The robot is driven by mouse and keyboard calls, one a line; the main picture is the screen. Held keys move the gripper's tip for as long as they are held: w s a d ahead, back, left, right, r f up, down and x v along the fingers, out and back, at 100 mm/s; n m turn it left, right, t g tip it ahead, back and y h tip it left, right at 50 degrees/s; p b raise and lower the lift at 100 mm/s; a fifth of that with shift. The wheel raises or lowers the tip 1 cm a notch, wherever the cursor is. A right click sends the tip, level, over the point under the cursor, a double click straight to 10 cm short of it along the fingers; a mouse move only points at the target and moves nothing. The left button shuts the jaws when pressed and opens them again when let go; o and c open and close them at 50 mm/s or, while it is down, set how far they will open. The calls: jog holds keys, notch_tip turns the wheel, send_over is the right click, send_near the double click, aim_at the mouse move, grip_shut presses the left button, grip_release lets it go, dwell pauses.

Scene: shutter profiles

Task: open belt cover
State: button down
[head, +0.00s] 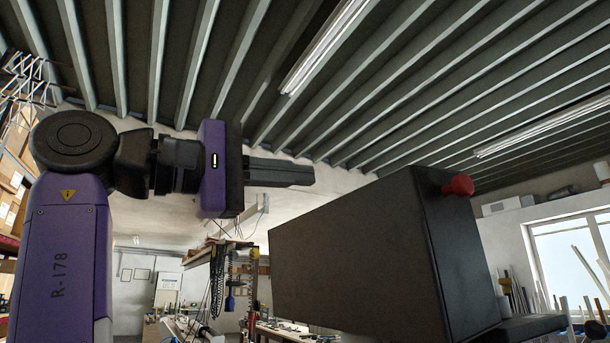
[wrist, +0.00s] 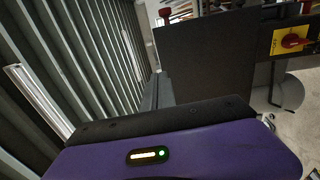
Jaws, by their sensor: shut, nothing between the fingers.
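A large dark box-shaped cover (head: 360,255), which looks like the belt cover, fills the lower right of the head view. A red knob (head: 458,185) sticks out near the top of its right end. My gripper (head: 312,175) is shut and empty, pointing right, in front of the ceiling and wall. In the picture it is above and left of the cover, apart from it. In the wrist view a dark panel (wrist: 205,62), likely the same cover, stands beyond my gripper, with a red knob (wrist: 165,13) at its upper left. The cover's hinge and opening edge cannot be made out.
A yellow plate with a red rotary switch (wrist: 292,40) sits right of the dark panel in the wrist view. A cluttered workbench (head: 285,330) and hanging tools stand behind in the head view. A window (head: 575,258) is at the right. The space around my gripper looks clear.

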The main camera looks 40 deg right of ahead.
aim_at(376, 181)
jog(key=shift+p+x, duration=1.65)
jog(key=shift+x, duration=4.2)
jog(key=shift+r, duration=0.1)
